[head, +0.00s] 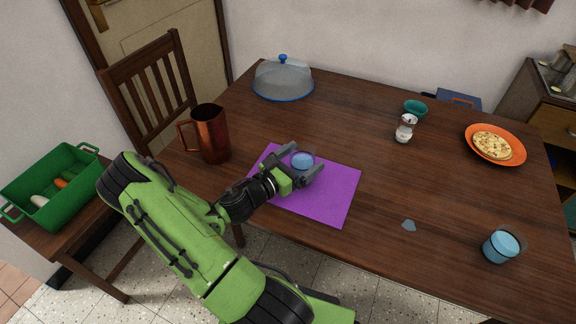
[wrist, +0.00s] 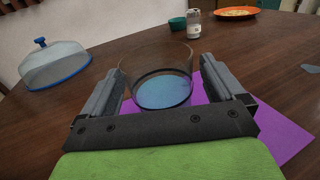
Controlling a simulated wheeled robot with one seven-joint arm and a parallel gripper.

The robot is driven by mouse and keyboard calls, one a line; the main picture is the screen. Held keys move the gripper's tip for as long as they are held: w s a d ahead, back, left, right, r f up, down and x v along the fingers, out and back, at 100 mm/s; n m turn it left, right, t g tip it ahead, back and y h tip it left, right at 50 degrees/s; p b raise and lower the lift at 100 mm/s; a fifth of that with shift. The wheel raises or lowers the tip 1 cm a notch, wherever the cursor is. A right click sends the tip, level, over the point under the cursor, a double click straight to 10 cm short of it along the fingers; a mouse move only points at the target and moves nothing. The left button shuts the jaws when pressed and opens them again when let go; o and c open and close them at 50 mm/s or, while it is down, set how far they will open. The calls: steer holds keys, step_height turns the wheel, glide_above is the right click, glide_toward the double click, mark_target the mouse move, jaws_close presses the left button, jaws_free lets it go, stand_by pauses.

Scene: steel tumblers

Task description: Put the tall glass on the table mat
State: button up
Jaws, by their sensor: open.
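A clear glass with a blue bottom (head: 302,160) stands upright on the purple table mat (head: 335,195), near its far edge. My gripper (head: 305,167) is around this glass with its jaws open. In the wrist view the glass (wrist: 157,82) sits between the two fingers (wrist: 168,88), with a visible gap at least on the right side. Another blue glass (head: 503,246) stands on the table at the right front, apart from the mat. My arm hides the mat's left front part.
A copper pitcher (head: 212,135) stands left of the mat. A domed cover (head: 283,80) is at the back left. A shaker (head: 405,128), a teal bowl (head: 415,108) and a pizza plate (head: 505,152) are at the back right. The table (head: 440,190) is mostly clear right of the mat.

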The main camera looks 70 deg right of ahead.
steer(key=p+v, duration=0.1)
steer(key=v, duration=0.7)
steer(key=shift+w+a+r+p, duration=0.1)
steer(key=shift+w+a+p, duration=0.15)
steer(key=shift+p, duration=0.15)
steer(key=shift+w+a, duration=0.1)
steer(key=shift+a, duration=0.4)
steer(key=shift+a+m, duration=0.15)
steer(key=shift+m, duration=0.25)
steer(key=a+m+y, duration=0.2)
steer(key=w+a+f+m+t+y, duration=0.1)
steer(key=m+y, duration=0.1)
steer(key=w+a+m+y, duration=0.1)
steer(key=a+m+y, duration=0.1)
steer(key=shift+a+f+m, duration=0.3)
steer(key=shift+f+m, duration=0.1)
steer(key=w+a+r+m+t+y, duration=0.4)
steer(key=w+a+t+y, duration=0.15)
steer(key=a, duration=0.45)
steer(key=s+a+r+t+y, duration=0.2)
steer(key=a+r+t+y, duration=0.2)
steer(key=a+r, duration=0.9)
steer(key=a+t, duration=0.1)
steer(key=t, duration=0.2)
steer(key=shift+s+a+m, duration=0.3)
steer(key=shift+s+m, duration=0.05)
steer(key=shift+m, duration=0.05)
steer(key=shift+t, duration=0.25)
step_height(320, 180, up, 13)
steer(key=p, duration=1.3)
